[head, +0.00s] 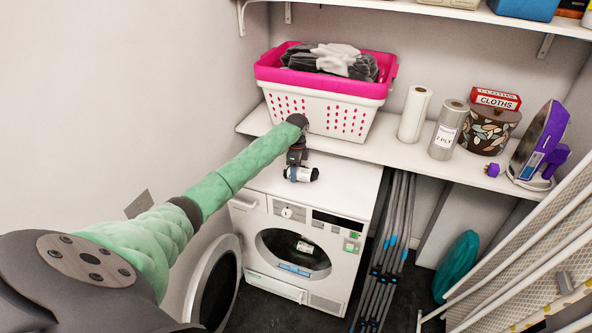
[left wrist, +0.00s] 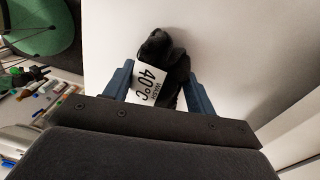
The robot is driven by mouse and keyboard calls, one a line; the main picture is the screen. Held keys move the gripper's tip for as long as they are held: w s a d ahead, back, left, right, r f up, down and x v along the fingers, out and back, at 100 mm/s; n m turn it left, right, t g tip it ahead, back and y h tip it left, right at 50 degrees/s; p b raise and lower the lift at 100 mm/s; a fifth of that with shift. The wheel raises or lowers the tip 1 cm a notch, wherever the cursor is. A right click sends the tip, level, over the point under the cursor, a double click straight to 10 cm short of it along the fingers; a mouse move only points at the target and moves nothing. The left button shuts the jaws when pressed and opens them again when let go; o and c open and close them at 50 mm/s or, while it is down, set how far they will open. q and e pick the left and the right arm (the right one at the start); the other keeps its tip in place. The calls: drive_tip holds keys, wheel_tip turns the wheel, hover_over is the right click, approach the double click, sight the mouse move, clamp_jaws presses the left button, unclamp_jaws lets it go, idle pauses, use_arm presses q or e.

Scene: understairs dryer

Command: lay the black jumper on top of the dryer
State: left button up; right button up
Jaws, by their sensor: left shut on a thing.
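The black jumper (left wrist: 165,45) shows in the left wrist view as a small dark bundle with a white "WASH 40°C" label. My left gripper (left wrist: 158,80) is shut on it, with one blue finger on each side. In the head view my left gripper (head: 297,160) points down over the white top of the dryer (head: 345,186), near its left back part. The jumper (head: 314,174) is mostly hidden there. I cannot tell whether it touches the dryer top. My right gripper is in neither view.
A pink-and-white laundry basket (head: 335,112) with grey and white clothes stands on the shelf (head: 390,150) behind the dryer. Paper rolls (head: 414,113), a patterned pot (head: 488,130) and an iron (head: 540,140) stand further right. Folded grey poles (head: 393,245) lean beside the dryer. The dryer top's right part is clear.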

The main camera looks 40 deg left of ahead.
use_arm(q)
drive_tip(key=o, duration=1.1)
drive_tip(key=shift+c, duration=0.2)
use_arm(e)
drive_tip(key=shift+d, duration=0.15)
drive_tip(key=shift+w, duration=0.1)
use_arm(q)
drive_tip(key=shift+r, duration=0.1)
drive_tip(key=shift+r, duration=0.15)
drive_tip(key=r+b, duration=0.1)
drive_tip(key=r, duration=0.2)
drive_tip(key=r+b, duration=0.2)
drive_tip(key=r, duration=0.2)
drive_tip(key=r+b, duration=0.1)
drive_tip(key=r, duration=0.2)
drive_tip(key=shift+w+a+r+b, duration=0.15)
drive_tip(key=shift+w+r+b, duration=0.05)
drive_tip(key=shift+w+b, duration=0.15)
drive_tip(key=shift+r, duration=0.65)
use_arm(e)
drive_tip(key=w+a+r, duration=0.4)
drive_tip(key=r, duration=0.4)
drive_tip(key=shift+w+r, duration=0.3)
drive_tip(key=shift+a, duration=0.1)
